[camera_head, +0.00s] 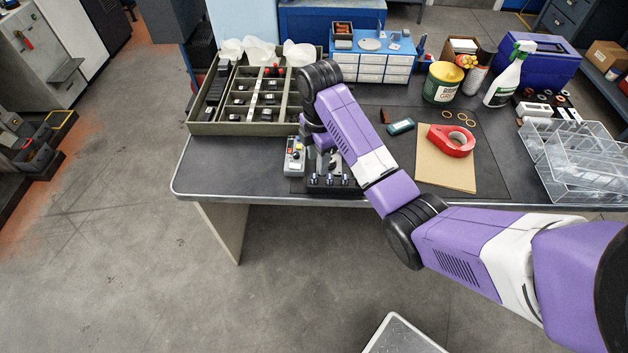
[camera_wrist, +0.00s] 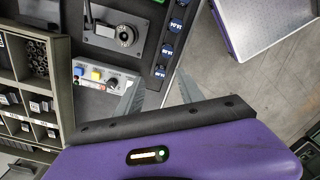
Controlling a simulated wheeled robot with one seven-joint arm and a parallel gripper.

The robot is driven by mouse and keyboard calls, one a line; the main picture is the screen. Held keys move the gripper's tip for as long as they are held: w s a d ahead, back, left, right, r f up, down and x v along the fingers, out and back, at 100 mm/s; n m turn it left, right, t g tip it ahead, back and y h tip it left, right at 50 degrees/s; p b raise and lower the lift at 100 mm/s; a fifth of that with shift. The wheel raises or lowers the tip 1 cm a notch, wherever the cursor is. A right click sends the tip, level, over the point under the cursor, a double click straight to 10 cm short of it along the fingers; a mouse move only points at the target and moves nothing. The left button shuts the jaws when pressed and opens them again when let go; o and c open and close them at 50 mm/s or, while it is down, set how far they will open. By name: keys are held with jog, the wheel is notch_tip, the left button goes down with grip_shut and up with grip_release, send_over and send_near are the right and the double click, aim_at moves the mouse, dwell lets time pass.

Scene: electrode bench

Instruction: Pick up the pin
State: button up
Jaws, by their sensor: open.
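No thing can be singled out with certainty as the pin. In the wrist view a thin dark rod (camera_wrist: 88,18) stands by a grey block with a round socket (camera_wrist: 126,36) on a dark fixture. My gripper (camera_wrist: 160,76) is open, its two grey fingers apart with nothing seen between them. The fingers are near the fixture's edge and right of a small control box (camera_wrist: 98,76). In the head view the black fixture (camera_head: 334,185) with several small blue-topped parts is at the bench's front edge, under my arm, which hides the fingers.
A compartment tray (camera_head: 206,128) of small parts stands left, also in the wrist view (camera_wrist: 58,85). The control box (camera_head: 294,157) is beside the fixture. Red tape (camera_head: 451,140) lies on brown card (camera_head: 432,171). Clear bins (camera_head: 575,165) stand right.

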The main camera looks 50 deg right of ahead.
aim_at(315, 176)
jog(key=shift+w+a+f+p, duration=0.2)
jog(key=shift+f+p, duration=0.1)
jog(key=shift+f, duration=1.25)
jog(key=shift+w+a+f+p, duration=0.15)
jog(key=shift+f+p, duration=0.1)
jog(key=shift+f, duration=1.25)
jog(key=shift+s, duration=0.1)
grip_shut()
